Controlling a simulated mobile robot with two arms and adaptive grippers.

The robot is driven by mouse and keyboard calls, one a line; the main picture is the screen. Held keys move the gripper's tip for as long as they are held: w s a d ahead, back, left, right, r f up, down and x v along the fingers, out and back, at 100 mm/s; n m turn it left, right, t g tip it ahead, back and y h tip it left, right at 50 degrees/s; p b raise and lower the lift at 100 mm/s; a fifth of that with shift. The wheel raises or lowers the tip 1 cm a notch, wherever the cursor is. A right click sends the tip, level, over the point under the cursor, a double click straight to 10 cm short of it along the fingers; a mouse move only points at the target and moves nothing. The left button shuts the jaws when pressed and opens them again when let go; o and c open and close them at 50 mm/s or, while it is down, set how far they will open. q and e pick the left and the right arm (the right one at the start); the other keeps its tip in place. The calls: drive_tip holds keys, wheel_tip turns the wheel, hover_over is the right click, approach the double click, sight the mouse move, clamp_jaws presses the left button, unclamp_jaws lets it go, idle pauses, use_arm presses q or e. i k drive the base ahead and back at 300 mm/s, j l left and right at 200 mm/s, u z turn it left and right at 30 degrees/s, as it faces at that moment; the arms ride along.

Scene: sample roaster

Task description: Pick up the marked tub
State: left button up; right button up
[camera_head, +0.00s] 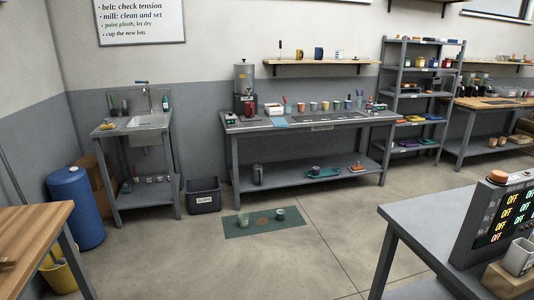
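I cannot tell which thing is the marked tub. A dark grey open bin (203,197) with a small white label stands on the floor between the sink stand and the long bench. Two small light containers, one on the left (243,220) and one on the right (280,214), stand on a dark green mat (237,232) on the floor, with a brown round patch between them. Several small cups and tubs stand on the long bench; their markings are too small to read. Neither of my grippers is in view.
The long steel bench (350,119) and a sink stand (144,122) line the back wall. A blue barrel (75,208) and yellow bucket (60,274) stand at left. A wooden table (30,228) and a grey table (440,215) flank open floor (320,260).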

sight(244, 220)
drive_tip(key=i+j+u, duration=0.1)
drive_tip(key=i+u, duration=0.35)
drive_tip(key=i, duration=1.85)
